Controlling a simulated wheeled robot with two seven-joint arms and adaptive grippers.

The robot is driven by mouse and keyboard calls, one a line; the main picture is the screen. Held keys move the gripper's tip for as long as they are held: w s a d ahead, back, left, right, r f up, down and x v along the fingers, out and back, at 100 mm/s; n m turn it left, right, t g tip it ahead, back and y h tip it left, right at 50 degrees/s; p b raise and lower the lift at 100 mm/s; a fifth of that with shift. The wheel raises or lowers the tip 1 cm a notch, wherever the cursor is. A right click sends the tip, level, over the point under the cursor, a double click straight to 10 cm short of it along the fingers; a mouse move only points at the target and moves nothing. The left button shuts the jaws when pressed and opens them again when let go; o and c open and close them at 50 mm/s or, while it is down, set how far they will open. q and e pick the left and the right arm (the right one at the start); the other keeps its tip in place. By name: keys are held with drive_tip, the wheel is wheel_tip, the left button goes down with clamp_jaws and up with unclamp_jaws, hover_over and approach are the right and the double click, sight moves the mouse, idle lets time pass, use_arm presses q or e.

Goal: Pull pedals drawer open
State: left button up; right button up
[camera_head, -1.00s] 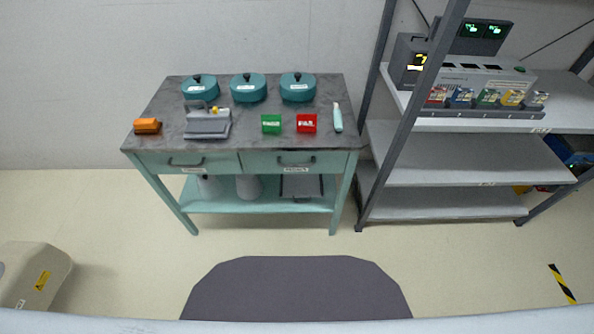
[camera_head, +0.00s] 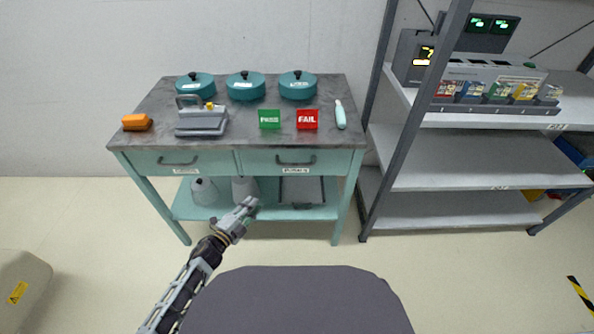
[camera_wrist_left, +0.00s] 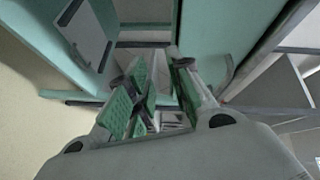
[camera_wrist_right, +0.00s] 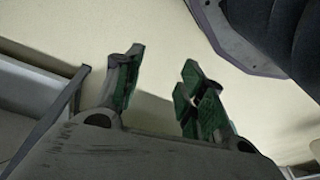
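The turquoise cart (camera_head: 350,188) has two shut drawers side by side under its grey top. The right drawer (camera_head: 335,163) has a dark bar handle (camera_head: 296,162) and a small label (camera_head: 296,170), which seems to read PEDALS. The left drawer (camera_head: 140,162) also has a handle (camera_head: 178,162) and a label too small to read. My left gripper (camera_head: 250,205) is in front of the cart, below drawer height and apart from the handles. The left wrist view shows its green-padded fingers (camera_wrist_left: 160,80) apart and empty. My right gripper (camera_wrist_right: 163,80) is open and empty over bare floor.
On the cart top are three teal pots (camera_head: 245,86), a grey device (camera_head: 203,119), an orange object (camera_head: 137,122), a green sign (camera_head: 269,119), a red FAIL sign (camera_head: 307,119) and a pale bottle (camera_head: 340,115). A metal rack (camera_head: 440,173) stands at right. Floor before the cart is clear.

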sight(297, 165)
use_arm(q)
drive_tip(key=d+r+m+h+b, duration=0.1)
drive_tip(key=d+r+m+h, duration=0.1)
drive_tip(key=d+r+m, duration=0.1)
drive_tip(key=s+d+r+m+g+h+b, duration=0.1)
drive_tip(key=d+r+m+h+b, duration=0.1)
drive_tip(key=r+m, duration=0.3)
wheel_tip(297, 165, up, 3)
drive_tip(key=shift+d+r+h, duration=0.1)
drive_tip(key=shift+d+h, duration=0.7)
drive_tip(key=shift+d, duration=0.05)
use_arm(e)
wheel_tip(297, 165, up, 8)
drive_tip(key=a, duration=0.1)
drive_tip(key=shift+w+a+f, duration=0.2)
drive_tip(key=shift+w+f, duration=0.05)
drive_tip(key=shift+w, duration=0.1)
use_arm(q)
drive_tip(key=shift+d+b, duration=0.15)
drive_tip(key=shift+b, duration=0.15)
